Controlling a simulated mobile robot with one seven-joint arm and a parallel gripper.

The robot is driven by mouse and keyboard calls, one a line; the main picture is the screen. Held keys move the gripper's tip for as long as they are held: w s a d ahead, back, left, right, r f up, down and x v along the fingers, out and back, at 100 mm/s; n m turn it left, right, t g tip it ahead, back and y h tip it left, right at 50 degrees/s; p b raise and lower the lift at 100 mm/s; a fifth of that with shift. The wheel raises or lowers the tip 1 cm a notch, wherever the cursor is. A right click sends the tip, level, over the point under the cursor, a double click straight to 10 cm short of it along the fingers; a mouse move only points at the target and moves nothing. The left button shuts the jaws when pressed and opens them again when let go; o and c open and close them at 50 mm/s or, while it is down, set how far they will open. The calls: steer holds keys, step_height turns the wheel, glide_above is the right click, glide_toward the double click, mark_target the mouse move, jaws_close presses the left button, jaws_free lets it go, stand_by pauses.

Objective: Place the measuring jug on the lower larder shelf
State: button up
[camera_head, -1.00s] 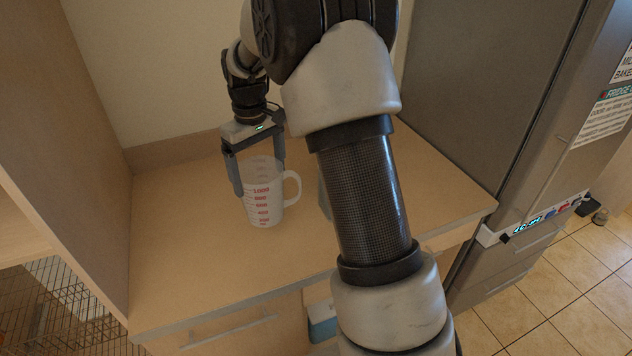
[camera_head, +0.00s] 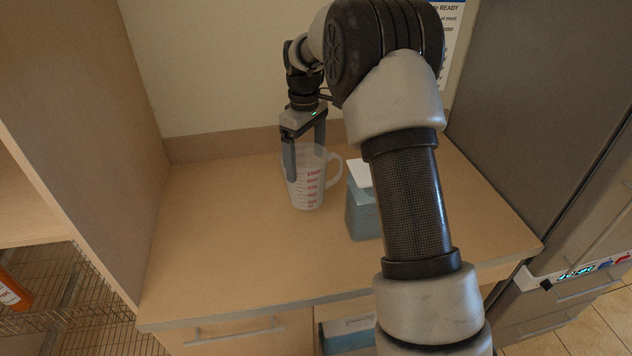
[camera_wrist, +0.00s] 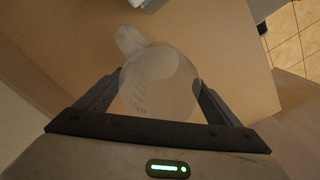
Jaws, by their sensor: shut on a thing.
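The measuring jug (camera_head: 310,190) is clear with red markings and a handle on its right in the head view. It is upright over the counter; I cannot tell whether its base touches it. My gripper (camera_head: 305,165) reaches down from above and is shut on the jug, one finger on each side. In the wrist view the jug (camera_wrist: 160,85) sits between the fingers with its handle pointing up and left. At lower left of the head view are wire larder shelves (camera_head: 65,300), partly cut off, so I cannot tell which is the lower one.
A blue-grey box with a white top (camera_head: 362,212) stands right of the jug, partly behind my arm. A tall wooden side panel (camera_head: 90,130) separates the counter (camera_head: 220,265) from the larder. An orange bottle (camera_head: 12,290) is on the wire shelving. A fridge (camera_head: 545,110) stands right.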

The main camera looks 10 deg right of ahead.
steer(key=shift+f, duration=2.9)
steer(key=shift+f, duration=0.2)
steer(key=o, duration=1.3)
steer(key=shift+o, duration=0.2)
steer(key=shift+r, duration=0.1)
